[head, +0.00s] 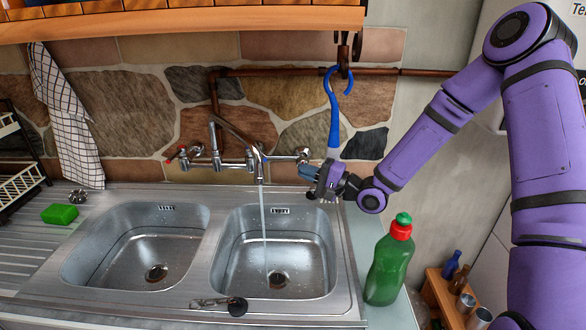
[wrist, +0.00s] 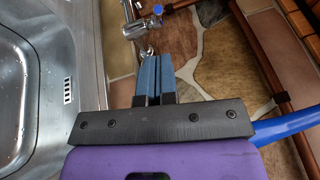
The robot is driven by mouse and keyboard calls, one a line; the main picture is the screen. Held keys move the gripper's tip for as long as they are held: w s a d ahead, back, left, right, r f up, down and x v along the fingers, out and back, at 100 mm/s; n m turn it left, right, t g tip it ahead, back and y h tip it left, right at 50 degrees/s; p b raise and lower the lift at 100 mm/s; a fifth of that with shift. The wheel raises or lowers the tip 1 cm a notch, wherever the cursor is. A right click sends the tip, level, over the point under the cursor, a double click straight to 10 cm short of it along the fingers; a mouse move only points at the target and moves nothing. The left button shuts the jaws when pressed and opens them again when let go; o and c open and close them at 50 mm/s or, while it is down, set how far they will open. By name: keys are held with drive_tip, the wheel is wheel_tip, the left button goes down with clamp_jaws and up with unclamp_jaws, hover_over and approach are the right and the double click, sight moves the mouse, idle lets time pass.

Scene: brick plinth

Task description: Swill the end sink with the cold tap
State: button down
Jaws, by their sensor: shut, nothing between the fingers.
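The steel double sink has a left basin (head: 135,240) and a right basin (head: 240,262). The wall tap's swivel spout (head: 238,138) points over the right basin. A stream of water (head: 264,225) falls from it to near that basin's drain (head: 277,280). A red-marked tap handle (head: 183,153) is on the left of the fitting. A blue-marked part shows in the wrist view (wrist: 158,9), beyond my fingertips. My gripper (head: 309,172) is shut and empty, just right of the tap fitting, above the sink's back right corner. Its blue fingers show together in the wrist view (wrist: 151,80).
A blue hooked tool (head: 334,115) hangs behind my gripper from a copper pipe (head: 290,71). A green bottle (head: 388,265) stands right of the sink. A plug (head: 237,306) lies on the front rim. A green sponge (head: 60,214) and checked towel (head: 65,110) are at left.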

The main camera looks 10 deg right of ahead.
drive_tip(key=x, duration=0.8)
drive_tip(key=shift+w+a, duration=0.25)
drive_tip(key=shift+a, duration=0.05)
drive_tip(key=shift+s+a+r, duration=0.1)
drive_tip(key=shift+s+a, duration=0.25)
drive_tip(key=shift+a, duration=0.3)
drive_tip(key=shift+s+a+f, duration=0.1)
drive_tip(key=shift+s+a, duration=0.25)
drive_tip(key=shift+a, duration=0.35)
drive_tip(key=shift+s+a+r, duration=0.1)
drive_tip(key=shift+s+a, duration=0.25)
drive_tip(key=shift+a, duration=0.3)
